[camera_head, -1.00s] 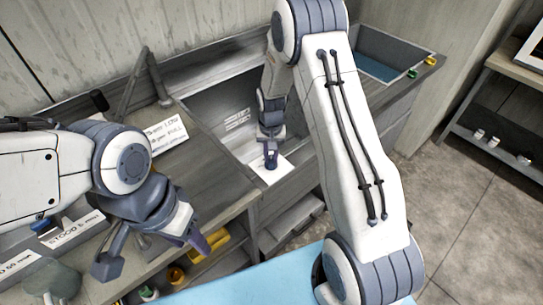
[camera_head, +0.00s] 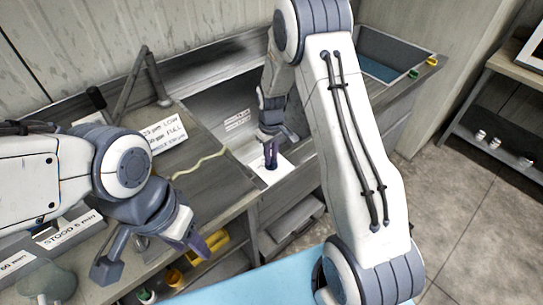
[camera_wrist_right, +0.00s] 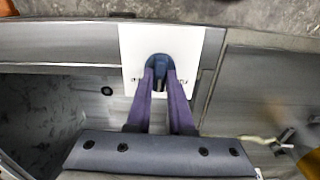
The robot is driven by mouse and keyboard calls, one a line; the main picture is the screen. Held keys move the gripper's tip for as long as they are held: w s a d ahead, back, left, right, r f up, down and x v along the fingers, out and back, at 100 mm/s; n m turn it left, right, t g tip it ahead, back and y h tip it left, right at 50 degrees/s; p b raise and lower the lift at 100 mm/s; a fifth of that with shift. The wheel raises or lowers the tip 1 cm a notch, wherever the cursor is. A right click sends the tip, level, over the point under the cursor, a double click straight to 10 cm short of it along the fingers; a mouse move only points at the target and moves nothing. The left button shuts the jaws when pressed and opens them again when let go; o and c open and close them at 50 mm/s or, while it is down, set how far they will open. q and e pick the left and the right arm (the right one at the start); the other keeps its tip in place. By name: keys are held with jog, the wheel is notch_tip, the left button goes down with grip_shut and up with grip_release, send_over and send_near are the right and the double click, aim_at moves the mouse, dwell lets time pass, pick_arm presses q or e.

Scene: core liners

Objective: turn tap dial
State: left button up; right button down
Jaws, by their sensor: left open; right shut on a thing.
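The blue tap dial (camera_wrist_right: 160,66) stands on a white plate (camera_wrist_right: 132,42) in the right wrist view. The plate also shows in the head view (camera_head: 284,168) on the front of the sink unit. My right gripper (camera_wrist_right: 160,78) has its two purple fingers shut on the dial, one on each side. In the head view my right gripper (camera_head: 270,160) reaches down to the plate and hides most of the dial. My left gripper (camera_head: 150,256) is open and empty, low at the left in front of the bench.
A pale yellow wavy strand (camera_head: 203,165) lies on the bench. A printed card (camera_head: 165,135) stands behind it. Beyond my right arm is a basin with blue inside (camera_head: 378,68). Yellow containers (camera_head: 205,245) sit under the bench. The floor at right (camera_head: 465,200) is clear.

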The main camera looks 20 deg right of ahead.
jog(key=shift+n, duration=0.3)
jog(key=c, duration=0.8)
grip_release()
notch_tip(320, 180, up, 11)
jog(key=b, duration=0.2)
jog(key=shift+f, duration=0.2)
